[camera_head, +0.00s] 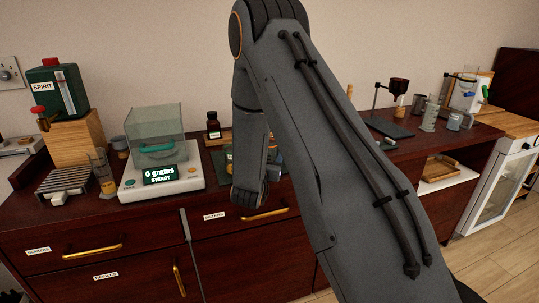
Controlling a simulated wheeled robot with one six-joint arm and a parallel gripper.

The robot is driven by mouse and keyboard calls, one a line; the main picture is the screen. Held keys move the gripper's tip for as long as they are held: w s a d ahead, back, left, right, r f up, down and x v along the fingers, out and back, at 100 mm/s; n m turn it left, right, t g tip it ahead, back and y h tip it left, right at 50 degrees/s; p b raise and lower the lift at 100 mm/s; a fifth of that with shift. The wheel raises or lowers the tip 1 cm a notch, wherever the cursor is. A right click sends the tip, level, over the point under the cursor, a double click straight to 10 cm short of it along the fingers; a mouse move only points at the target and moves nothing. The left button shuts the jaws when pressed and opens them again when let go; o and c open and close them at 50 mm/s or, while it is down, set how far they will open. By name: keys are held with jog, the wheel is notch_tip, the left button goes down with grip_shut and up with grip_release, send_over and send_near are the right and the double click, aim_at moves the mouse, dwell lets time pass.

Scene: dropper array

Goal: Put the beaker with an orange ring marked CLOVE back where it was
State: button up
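A tall clear beaker (102,172) with an orange-yellow band stands at the left of the dark wooden counter, between a ribbed grey rack and the scale. I cannot read any CLOVE mark on it. My arm crosses the middle of the view and bends down toward the counter's front edge. My gripper is not visible; its fingers are hidden behind my own arm links, so I cannot see whether it holds anything.
A green SPIRIT tank (58,92) stands on a wooden block (77,139). A brown bottle (213,125) stands behind.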

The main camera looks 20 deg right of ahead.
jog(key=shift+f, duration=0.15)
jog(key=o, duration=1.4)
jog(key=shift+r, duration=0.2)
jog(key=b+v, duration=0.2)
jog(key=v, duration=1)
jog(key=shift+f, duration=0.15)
